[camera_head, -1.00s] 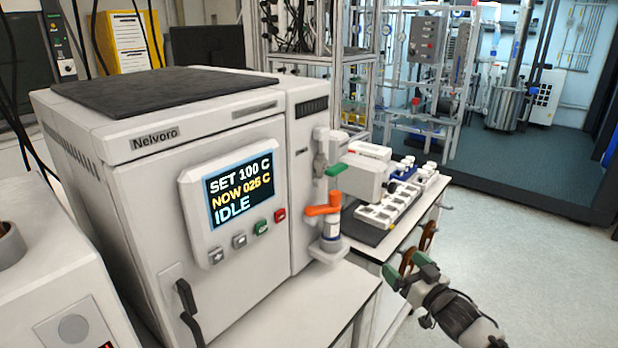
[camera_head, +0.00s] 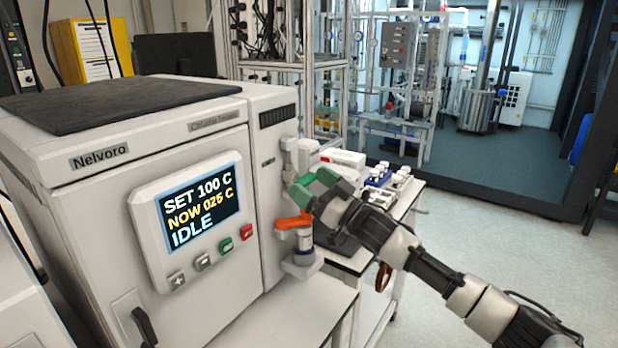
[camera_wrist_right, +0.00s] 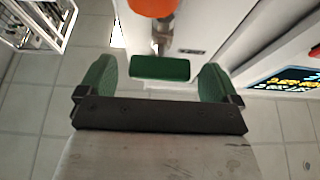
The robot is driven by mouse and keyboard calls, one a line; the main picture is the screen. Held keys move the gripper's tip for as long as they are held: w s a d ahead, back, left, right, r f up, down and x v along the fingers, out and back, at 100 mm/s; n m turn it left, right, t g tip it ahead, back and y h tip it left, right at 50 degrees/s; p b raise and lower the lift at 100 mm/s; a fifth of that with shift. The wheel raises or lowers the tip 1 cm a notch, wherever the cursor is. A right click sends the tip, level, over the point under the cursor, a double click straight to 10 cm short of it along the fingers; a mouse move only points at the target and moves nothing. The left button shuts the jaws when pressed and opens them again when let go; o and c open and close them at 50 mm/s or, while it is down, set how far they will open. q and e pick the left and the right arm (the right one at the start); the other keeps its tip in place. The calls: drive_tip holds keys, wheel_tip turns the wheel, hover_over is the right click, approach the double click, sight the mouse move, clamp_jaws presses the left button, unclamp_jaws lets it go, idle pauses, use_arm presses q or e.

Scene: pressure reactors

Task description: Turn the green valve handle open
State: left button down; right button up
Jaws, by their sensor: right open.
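The green valve handle (camera_wrist_right: 160,68) is a small flat bar in the right wrist view, standing between the two green fingers of my right gripper (camera_head: 312,186). Gaps show on both sides of it, so the fingers appear apart from it. My right gripper is open. In the head view it reaches in from the right to the front of the white valve column (camera_head: 300,155), and its green fingers hide or blend with the green handle there. An orange handle (camera_head: 293,221) sits just below on the same column and also shows in the right wrist view (camera_wrist_right: 150,7). My left gripper is out of view.
The white Nelvoro oven (camera_head: 90,190) with its display (camera_head: 202,208) reading IDLE stands left of the valve. A bench (camera_head: 300,318) lies below. White sample blocks stand behind my right gripper. Open floor (camera_head: 480,240) is at the right.

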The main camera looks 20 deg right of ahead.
drive_tip(key=shift+w+a+r, duration=0.2)
drive_tip(key=shift+w+a, duration=0.15)
drive_tip(key=c, duration=0.9)
drive_tip(key=shift+c, duration=0.2)
